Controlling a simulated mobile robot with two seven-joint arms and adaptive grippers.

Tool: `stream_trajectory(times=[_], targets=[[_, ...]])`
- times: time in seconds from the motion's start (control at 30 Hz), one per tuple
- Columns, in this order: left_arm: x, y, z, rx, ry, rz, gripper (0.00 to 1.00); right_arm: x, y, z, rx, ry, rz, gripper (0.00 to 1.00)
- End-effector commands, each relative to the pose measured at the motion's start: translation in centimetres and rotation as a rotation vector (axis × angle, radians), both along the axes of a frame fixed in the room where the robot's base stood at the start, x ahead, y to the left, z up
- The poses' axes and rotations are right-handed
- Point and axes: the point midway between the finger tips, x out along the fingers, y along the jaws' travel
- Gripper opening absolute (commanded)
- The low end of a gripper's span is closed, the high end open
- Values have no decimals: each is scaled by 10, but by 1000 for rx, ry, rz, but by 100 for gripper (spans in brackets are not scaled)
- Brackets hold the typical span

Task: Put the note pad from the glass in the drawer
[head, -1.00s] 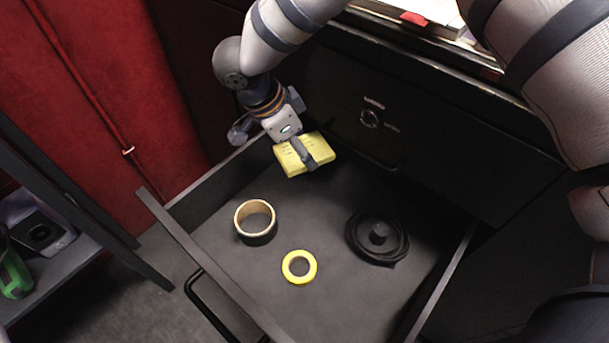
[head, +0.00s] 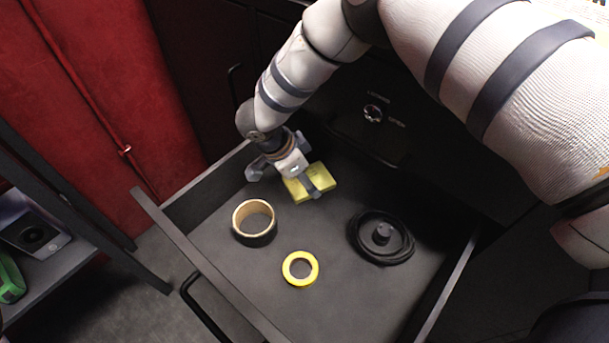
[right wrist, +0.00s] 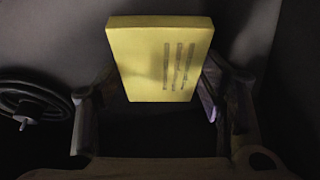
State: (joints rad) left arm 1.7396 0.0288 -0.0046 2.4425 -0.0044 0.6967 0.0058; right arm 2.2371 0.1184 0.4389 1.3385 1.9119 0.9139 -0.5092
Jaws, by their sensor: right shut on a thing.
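The yellow note pad (head: 324,175) is in my right gripper (head: 308,184), low inside the open dark drawer (head: 345,290), near its back left. One finger lies across the pad's upper face. Whether the pad touches the drawer floor I cannot tell. In the right wrist view the note pad (right wrist: 150,55) shows dark printed lines on its face, and the gripper's fingers (right wrist: 155,105) stand at either side of it. My left gripper is out of view. The glass is not seen.
In the drawer are a tan and black tape roll (head: 255,222), a yellow ring of tape (head: 300,268) and a black coiled thing (head: 381,238), which also shows in the right wrist view (right wrist: 30,105). The drawer floor between them is clear. A shelf (head: 60,262) stands at the left.

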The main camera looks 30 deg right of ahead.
Motion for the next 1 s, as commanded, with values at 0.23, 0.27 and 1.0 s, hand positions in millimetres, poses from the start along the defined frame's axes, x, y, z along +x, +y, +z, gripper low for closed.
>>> stream_trajectory(times=[0.23,0.27,1.0], targets=[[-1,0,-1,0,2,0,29,0,0,-3,0,1,-1,83],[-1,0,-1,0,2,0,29,0,0,-3,0,1,-1,83],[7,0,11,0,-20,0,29,2,38,94,1,-2,0,83]])
